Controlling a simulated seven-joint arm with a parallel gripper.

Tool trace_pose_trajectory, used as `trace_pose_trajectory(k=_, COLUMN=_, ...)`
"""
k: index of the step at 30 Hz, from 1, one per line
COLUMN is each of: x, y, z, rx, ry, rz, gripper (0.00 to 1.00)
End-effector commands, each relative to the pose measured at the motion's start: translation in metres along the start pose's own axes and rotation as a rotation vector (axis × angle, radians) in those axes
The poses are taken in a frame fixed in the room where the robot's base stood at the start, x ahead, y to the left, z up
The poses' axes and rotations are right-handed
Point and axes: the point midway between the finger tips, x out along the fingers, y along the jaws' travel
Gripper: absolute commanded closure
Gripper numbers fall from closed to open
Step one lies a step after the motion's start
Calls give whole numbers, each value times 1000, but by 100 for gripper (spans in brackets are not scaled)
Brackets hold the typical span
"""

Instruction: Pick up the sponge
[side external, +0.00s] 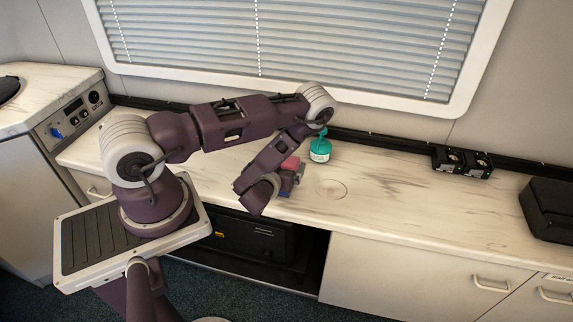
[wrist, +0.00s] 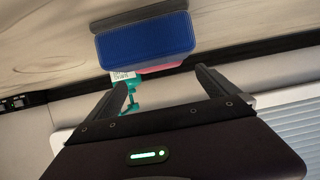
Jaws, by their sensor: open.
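A blue block with a grey layer (wrist: 145,38), which looks like the sponge, is in the upper middle of the wrist view. My gripper (wrist: 160,77) is open, its two fingers apart and pointing toward the block, with nothing between them that I can see held. The block appears just beyond the fingertips; I cannot tell whether they touch it. In the side view my gripper is mostly hidden by my arm, and a small part of the blue-grey block shows beside it. A pink object (side external: 291,163) lies right behind the block; only a strip of it shows in the wrist view.
A teal bottle (side external: 320,151) with a white label stands on the counter behind the pink object. Black sockets (side external: 462,161) sit by the wall and a black box (side external: 550,208) is at the right. The countertop (side external: 400,205) is clear between them.

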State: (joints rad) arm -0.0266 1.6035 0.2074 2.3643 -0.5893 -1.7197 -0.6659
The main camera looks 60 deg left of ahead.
Motion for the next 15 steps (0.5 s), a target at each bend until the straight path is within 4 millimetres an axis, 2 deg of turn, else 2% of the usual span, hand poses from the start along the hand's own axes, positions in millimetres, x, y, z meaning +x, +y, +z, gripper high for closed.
trace_pose_trajectory(k=9, x=54, y=-1, z=4, rx=-3, ry=1, rz=0, gripper=2)
trace_pose_trajectory(k=15, x=60, y=-1, z=4, rx=1, ry=-2, rz=1, gripper=2)
